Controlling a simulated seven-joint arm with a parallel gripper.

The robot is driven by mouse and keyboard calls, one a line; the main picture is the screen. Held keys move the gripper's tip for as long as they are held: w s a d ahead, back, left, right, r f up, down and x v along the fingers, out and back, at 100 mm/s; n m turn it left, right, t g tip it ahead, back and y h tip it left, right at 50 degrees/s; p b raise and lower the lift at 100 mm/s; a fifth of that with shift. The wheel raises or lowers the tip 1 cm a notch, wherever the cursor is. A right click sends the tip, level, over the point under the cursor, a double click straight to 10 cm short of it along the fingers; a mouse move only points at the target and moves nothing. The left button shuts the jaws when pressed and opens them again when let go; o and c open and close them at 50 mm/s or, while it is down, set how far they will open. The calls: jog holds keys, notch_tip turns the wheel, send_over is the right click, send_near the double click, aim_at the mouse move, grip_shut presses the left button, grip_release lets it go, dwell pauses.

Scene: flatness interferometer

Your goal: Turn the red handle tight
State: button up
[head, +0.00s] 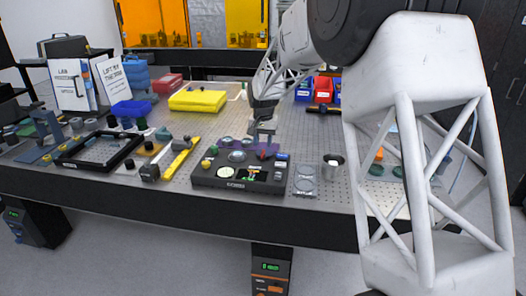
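A dark, low instrument box (213,180) stands near the front edge of the optical table. On its top are a pale round disc, a dome, a blue part and a small lit panel with green and orange parts. A small red part (266,154), seemingly the red handle, shows at the back right of the box top. My gripper (262,138) points down just above and behind this red part. The fingertips are small and partly lost against the box, so I cannot tell whether they touch it or how wide they are apart.
A metal cup (333,165) and a pale plate with round marks (305,180) sit right of the box. A yellow bar (181,158) and a black frame (98,150) lie left. A yellow case (198,101) lies behind. My arm covers much of the right side.

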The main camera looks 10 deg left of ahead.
aim_at(263, 152)
jog(key=shift+f, duration=2.15)
grip_shut()
